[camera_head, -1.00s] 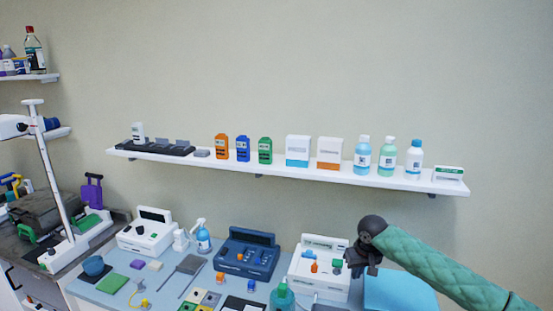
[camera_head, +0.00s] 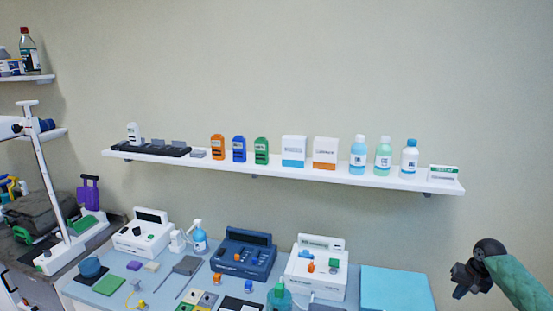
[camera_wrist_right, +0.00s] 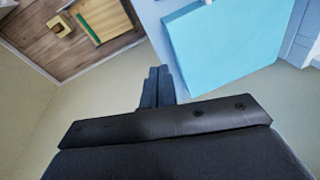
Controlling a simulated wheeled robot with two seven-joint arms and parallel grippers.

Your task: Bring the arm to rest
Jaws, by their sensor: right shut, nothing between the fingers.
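My right gripper (camera_head: 458,287) is at the lower right of the head view, at the end of my green-sleeved arm. It hangs to the right of the table, apart from everything. In the right wrist view its dark fingers (camera_wrist_right: 157,88) are together with nothing between them. My left gripper is not in view.
A blue table (camera_head: 215,285) holds a white device (camera_head: 318,285), a dark blue device (camera_head: 243,258) and a light blue pad (camera_head: 397,288), which also shows in the wrist view (camera_wrist_right: 225,45). A wall shelf (camera_head: 290,172) carries bottles and boxes. Space right of the pad is clear.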

